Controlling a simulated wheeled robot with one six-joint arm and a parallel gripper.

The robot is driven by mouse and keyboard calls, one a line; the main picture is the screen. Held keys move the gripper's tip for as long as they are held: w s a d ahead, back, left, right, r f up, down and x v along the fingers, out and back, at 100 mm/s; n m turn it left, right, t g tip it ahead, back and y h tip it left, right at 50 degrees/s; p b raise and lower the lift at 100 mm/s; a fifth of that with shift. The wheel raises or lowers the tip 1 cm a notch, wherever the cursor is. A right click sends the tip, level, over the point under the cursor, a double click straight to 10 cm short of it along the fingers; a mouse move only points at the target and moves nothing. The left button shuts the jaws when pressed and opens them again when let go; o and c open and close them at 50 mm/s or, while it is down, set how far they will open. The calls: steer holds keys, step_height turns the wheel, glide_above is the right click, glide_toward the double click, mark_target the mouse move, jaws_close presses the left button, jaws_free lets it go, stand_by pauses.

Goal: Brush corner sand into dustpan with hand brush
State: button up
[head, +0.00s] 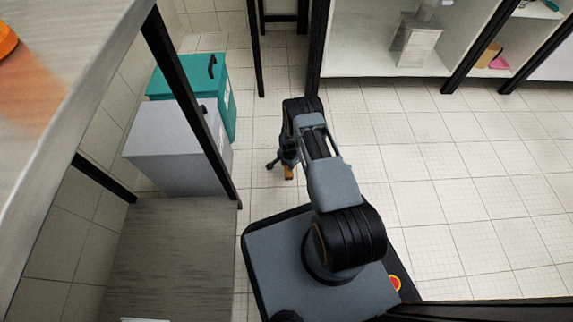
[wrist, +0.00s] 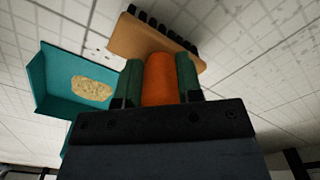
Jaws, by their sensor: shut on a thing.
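In the wrist view my gripper (wrist: 160,75) is shut on the orange handle of the hand brush (wrist: 150,38). The brush has a tan head and a row of black bristles along its far edge. A teal dustpan (wrist: 45,90) lies to the left of my gripper, apart from the brush. A patch of tan sand (wrist: 92,89) shows in the dustpan. In the head view my gripper (head: 287,165) hangs low over the floor and a small tan part of the brush (head: 288,173) shows below it. I cannot make out the dustpan there.
A teal bin (head: 190,82) and a grey bin (head: 180,150) stand left of my arm, by a black table leg (head: 190,100). White shelves (head: 360,60) stand at the back. Dark specks (wrist: 98,52) dot the tiles near the brush. The floor at right is clear.

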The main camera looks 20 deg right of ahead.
steer(key=shift+s+d, duration=0.3)
steer(key=shift+d, duration=0.7)
steer(key=shift+s+d, duration=0.35)
steer(key=shift+d, duration=0.65)
steer(key=shift+s+d, duration=0.3)
steer(key=shift+d, duration=0.7)
step_height(320, 180, up, 3)
steer(key=shift+f+p, duration=0.1)
steer(key=shift+p, duration=0.85)
steer(key=w+a, duration=0.1)
steer(key=a, duration=0.3)
steer(key=w+a+b, duration=0.1)
steer(key=a, duration=0.3)
steer(key=w+a+b, duration=0.1)
steer(key=w+a, duration=0.1)
steer(key=a, duration=0.2)
steer(key=shift+f, duration=0.3)
steer(key=shift+s+f, duration=0.1)
steer(key=shift+f, duration=0.1)
